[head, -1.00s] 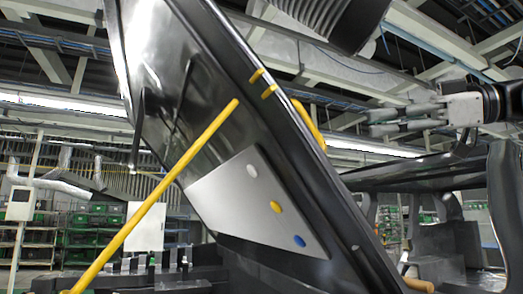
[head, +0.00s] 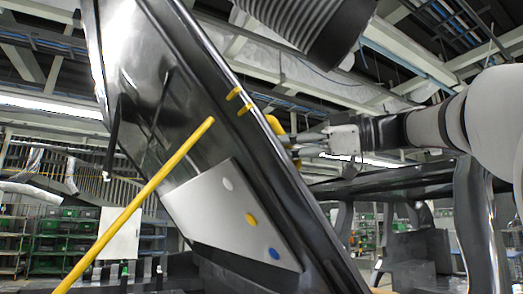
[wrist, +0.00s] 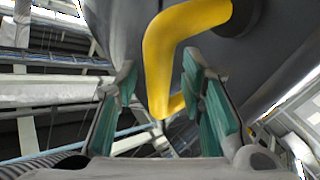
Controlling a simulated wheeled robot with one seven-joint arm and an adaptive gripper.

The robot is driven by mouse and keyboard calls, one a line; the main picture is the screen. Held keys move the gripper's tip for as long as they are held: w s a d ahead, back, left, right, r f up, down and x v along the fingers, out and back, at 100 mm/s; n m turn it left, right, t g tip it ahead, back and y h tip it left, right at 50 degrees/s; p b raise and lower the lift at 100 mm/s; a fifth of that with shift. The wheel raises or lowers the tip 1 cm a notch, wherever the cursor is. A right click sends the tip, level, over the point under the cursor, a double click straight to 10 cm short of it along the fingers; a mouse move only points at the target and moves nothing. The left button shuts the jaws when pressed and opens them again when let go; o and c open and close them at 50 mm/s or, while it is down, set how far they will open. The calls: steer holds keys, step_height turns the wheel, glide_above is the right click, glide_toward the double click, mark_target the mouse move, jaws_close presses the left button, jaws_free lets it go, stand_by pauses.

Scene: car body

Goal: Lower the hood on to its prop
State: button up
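The dark hood (head: 135,60) stands raised and steeply tilted, with a white plate (head: 215,205) bearing coloured dots on its underside. The yellow prop rod (head: 140,200) slants up from the lower left; its tip overlaps the hood's underside, and I cannot tell if they touch. A yellow handle (head: 275,125) sticks out from the hood's outer side. My gripper (head: 303,145) is at this handle, partly hidden by the hood edge. In the wrist view my gripper (wrist: 158,75) is open, its green-padded fingers on either side of the bent yellow handle (wrist: 160,60), with gaps visible.
The dark car body frame (head: 400,185) stands to the right, behind and below my arm. Two small yellow marks (head: 240,102) sit on the hood edge. Green crates on shelves (head: 60,225) stand far back at left. A ribbed dark duct (head: 310,30) hangs above.

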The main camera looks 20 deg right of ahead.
mark_target(269, 152)
steer(key=shift+w, duration=0.1)
jaws_close()
steer(key=shift+a+f, duration=0.1)
steer(key=shift+a, duration=0.05)
steer(key=a+b, duration=0.1)
steer(key=a+f+b, duration=0.1)
steer(key=b, duration=0.1)
steer(key=shift+a+f+n, duration=0.15)
steer(key=shift+f+n, duration=0.1)
steer(key=shift+n, duration=0.05)
steer(key=shift+s+a+f+h+b, duration=0.25)
steer(key=shift+s+a+h+b, duration=0.15)
steer(key=shift+a+b, duration=0.2)
jaws_free()
